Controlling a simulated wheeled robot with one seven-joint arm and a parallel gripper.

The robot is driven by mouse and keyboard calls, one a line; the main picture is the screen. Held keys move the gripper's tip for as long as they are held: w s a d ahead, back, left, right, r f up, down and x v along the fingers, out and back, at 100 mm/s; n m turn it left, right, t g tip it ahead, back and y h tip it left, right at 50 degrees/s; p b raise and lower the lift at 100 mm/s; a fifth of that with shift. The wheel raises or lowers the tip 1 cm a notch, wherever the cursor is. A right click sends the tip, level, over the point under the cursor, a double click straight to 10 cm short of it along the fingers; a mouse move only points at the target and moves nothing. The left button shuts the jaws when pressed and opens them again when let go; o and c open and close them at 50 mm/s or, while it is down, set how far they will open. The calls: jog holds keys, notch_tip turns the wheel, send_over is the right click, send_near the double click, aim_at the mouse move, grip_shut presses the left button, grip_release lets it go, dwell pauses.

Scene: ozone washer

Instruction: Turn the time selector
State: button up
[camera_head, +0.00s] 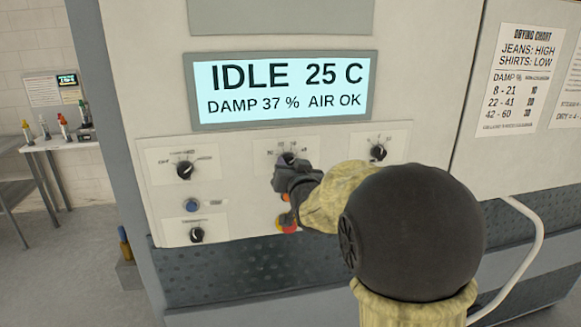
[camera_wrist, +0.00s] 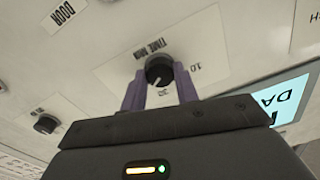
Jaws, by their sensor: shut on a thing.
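The time selector is a black round knob (camera_wrist: 159,69) on a white plate. In the wrist view its label reads upside down, apparently "TIME MIN", with numbers beside it; its white pointer mark faces the "30" side. My gripper (camera_wrist: 160,88) has a purple finger on each side of the knob and is shut on it. In the head view my gripper (camera_head: 290,170) is at the middle dial of the panel, and only the top of the knob (camera_head: 287,158) shows above it.
A display (camera_head: 283,90) above reads IDLE 25 C, DAMP 37 %, AIR OK. Another knob (camera_head: 378,152) is to the right. Two knobs (camera_head: 184,170) and a blue button (camera_head: 192,205) are to the left. A red button (camera_head: 287,225) lies just below my gripper, partly hidden.

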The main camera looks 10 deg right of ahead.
jog(key=shift+f+n+b, duration=0.15)
jog(key=shift+n+b, duration=0.15)
jog(key=shift+b, duration=0.15)
jog(key=shift+n+b, duration=7.5)
jog(key=shift+b, duration=1.1)
jog(key=o, duration=1)
jog(key=shift+a, duration=0.1)
jog(key=shift+s, duration=0.1)
